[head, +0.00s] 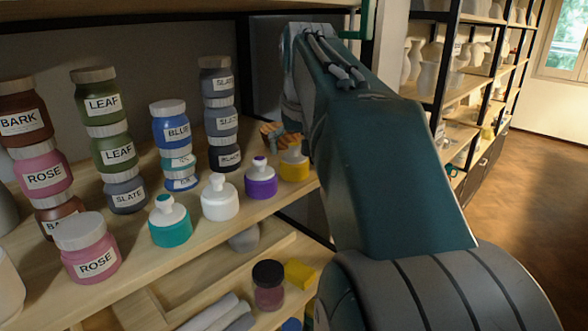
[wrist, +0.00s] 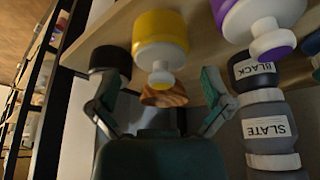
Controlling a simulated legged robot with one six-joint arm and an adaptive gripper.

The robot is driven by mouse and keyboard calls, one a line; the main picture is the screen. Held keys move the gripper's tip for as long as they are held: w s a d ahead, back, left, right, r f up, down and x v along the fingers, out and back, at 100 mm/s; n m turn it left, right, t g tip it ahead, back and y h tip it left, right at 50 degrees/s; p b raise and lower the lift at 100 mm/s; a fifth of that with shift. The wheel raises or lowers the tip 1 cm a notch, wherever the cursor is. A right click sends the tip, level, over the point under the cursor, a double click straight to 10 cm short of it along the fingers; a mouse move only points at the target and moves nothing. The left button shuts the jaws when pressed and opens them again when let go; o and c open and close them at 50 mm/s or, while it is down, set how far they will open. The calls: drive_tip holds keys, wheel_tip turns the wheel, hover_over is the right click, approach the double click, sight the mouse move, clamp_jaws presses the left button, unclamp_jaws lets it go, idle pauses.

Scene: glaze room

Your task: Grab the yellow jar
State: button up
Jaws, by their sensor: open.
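The yellow jar (head: 294,170) stands upright on the wooden shelf, at the right end of a row of small jars with white tops. My arm stands just to its right in the head view. In the wrist view, which is upside down, the yellow jar (wrist: 160,35) hangs top-down at upper centre, its white top (wrist: 161,72) towards me. My gripper (wrist: 160,85) is open and empty, its two fingers spread left and right of the jar's line. I cannot tell the gap to the jar. My gripper is hidden behind my arm in the head view.
A purple jar (head: 261,182) stands close beside the yellow one, then white (head: 220,202) and teal (head: 170,225) jars. A stack of slate and black jars (head: 221,120) stands behind. A brown striped thing (head: 278,135) lies behind the yellow jar. A black post (head: 367,35) borders the shelf.

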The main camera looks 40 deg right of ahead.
drive_tip(key=shift+x, duration=1.5)
drive_tip(key=shift+a, duration=0.1)
drive_tip(key=c, duration=1.1)
